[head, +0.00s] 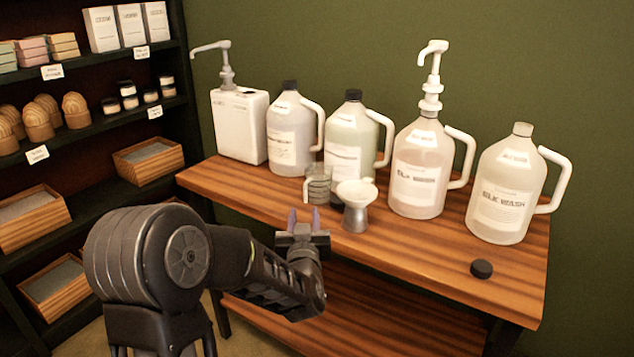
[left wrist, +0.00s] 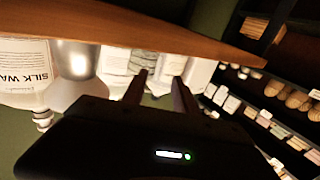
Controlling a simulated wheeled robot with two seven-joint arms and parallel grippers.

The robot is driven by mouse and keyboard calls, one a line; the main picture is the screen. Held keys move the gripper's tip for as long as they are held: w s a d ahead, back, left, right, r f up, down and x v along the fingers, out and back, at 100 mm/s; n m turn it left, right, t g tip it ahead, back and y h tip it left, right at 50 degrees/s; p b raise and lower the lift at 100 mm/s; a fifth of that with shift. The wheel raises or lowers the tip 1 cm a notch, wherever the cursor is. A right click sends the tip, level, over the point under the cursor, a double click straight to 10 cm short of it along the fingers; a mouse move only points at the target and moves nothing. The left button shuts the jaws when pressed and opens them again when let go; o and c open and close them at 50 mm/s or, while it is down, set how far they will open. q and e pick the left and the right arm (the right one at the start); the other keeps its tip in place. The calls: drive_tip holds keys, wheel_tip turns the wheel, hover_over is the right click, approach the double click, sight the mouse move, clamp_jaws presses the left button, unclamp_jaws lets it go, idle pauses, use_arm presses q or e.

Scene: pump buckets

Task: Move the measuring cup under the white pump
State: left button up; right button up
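The clear measuring cup (head: 319,186) stands upright on the wooden table, in front of the pale green jug. In the left wrist view, which is upside down, the cup (left wrist: 143,62) shows just beyond the fingertips. My left gripper (head: 304,220) is at the table's front edge, in front of the cup. Its two fingers (left wrist: 159,88) are apart with nothing held between them. A white pump (head: 432,75) tops the jug of pinkish liquid (head: 420,172). Another pump (head: 224,62), greyer, tops the square white container (head: 240,125) at left. My right gripper is out of view.
A metal funnel-like vessel with a white top (head: 356,207) stands right of the cup, between it and the pump jug. Capped jugs (head: 292,135) line the back. A black cap (head: 481,268) lies at front right. Shelves (head: 100,130) stand at left.

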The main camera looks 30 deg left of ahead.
sight(306, 197)
use_arm(q)
drive_tip(key=shift+x, duration=1.3)
drive_tip(key=shift+w, duration=0.1)
drive_tip(key=x, duration=0.5)
drive_tip(key=shift+f, duration=0.1)
drive_tip(key=shift+d, duration=0.1)
drive_tip(key=shift+c, duration=0.2)
clamp_jaws()
idle(0.7)
